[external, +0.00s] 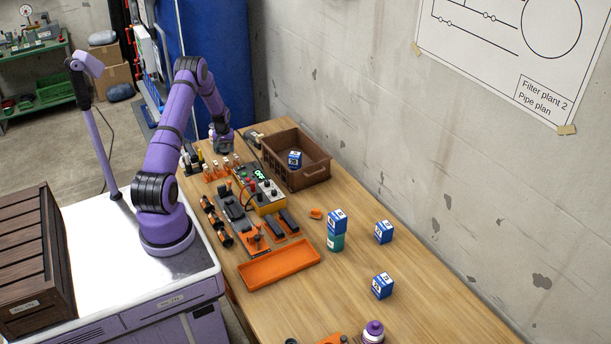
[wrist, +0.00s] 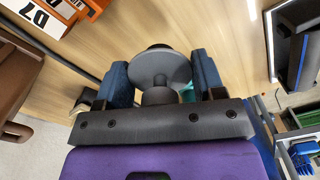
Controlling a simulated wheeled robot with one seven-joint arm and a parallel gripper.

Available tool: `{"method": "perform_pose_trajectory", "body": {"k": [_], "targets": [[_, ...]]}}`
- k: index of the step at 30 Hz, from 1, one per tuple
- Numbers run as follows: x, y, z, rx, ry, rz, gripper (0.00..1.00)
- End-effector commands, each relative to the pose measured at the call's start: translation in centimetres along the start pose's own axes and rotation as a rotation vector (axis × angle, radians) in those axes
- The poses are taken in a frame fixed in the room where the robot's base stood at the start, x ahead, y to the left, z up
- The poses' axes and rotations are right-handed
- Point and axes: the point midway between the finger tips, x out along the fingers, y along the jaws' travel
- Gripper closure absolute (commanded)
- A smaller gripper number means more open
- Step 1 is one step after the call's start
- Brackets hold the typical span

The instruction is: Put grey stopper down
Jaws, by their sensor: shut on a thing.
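My gripper (wrist: 162,78) is shut on the grey stopper (wrist: 176,66); the wrist view shows the stopper's round grey disc and darker stem between the two blue finger pads. In the external view my gripper (external: 222,146) is low over the far end of the wooden table, left of the brown crate. The stopper is too small to make out there, and I cannot tell whether it touches anything below.
The brown crate (external: 312,173) holds a blue-white box (external: 295,158). A tester reading OFF (external: 268,198), copper-coloured fittings (external: 222,170) and an orange tray (external: 280,265) stand nearer. A blue-white box (external: 337,221) sits on a teal cylinder (external: 335,242). The table's right side has clear patches.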

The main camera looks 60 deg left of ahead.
Motion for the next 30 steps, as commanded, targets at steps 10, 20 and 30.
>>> {"method": "perform_pose_trajectory", "body": {"k": [10,20,30], "targets": [[3.5,0.0,0.0,0.000,0.000,0.000,0.66],[3.8,0.0,0.0,0.000,-0.001,0.000,0.66],[3.8,0.0,0.0,0.000,-0.001,0.000,0.12]]}}
